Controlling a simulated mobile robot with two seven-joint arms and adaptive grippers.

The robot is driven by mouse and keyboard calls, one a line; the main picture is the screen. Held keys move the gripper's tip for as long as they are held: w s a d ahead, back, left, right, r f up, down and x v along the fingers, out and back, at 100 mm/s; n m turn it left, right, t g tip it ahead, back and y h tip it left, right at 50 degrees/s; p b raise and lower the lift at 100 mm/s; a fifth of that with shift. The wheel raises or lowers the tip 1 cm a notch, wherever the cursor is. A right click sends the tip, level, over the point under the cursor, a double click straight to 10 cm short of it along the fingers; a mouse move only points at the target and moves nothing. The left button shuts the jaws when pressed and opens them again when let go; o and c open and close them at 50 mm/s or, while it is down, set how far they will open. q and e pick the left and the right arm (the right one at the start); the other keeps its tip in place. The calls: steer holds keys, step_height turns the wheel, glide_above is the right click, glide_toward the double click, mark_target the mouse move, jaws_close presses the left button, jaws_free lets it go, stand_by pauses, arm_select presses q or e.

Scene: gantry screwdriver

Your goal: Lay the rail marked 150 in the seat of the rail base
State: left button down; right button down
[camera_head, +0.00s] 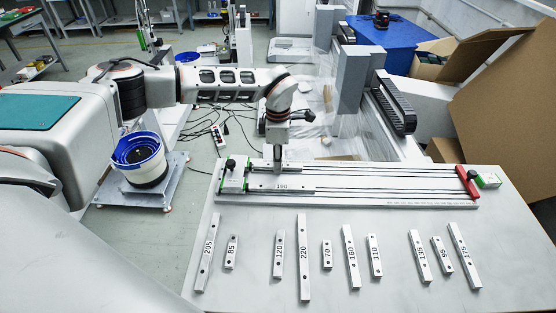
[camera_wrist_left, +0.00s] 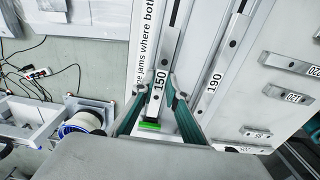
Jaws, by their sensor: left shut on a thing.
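The rail marked 150 (camera_wrist_left: 161,82) is a pale metal bar with dark holes, between the green-lined fingers of my left gripper (camera_wrist_left: 155,98) in the left wrist view. The gripper is shut on it. In the head view my left gripper (camera_head: 278,163) points down over the back left part of the rail base (camera_head: 390,202). The 150 rail lines up with the base's long direction; I cannot tell whether it touches the seat. The rail marked 190 (camera_head: 281,187) lies along the base in front of it, and also shows in the wrist view (camera_wrist_left: 213,84). My right gripper is not in view.
Several loose numbered rails, such as 220 (camera_head: 304,257) and 205 (camera_head: 207,253), lie on the table (camera_head: 378,293) in front of the base. A red part (camera_head: 467,182) stands at the base's right end. A black knob (camera_head: 231,163) stands at its left end.

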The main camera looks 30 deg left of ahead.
arm_select(q)
steer(key=c, duration=1.9)
jaws_free()
step_height(320, 180, up, 12)
steer(key=shift+r, duration=0.1)
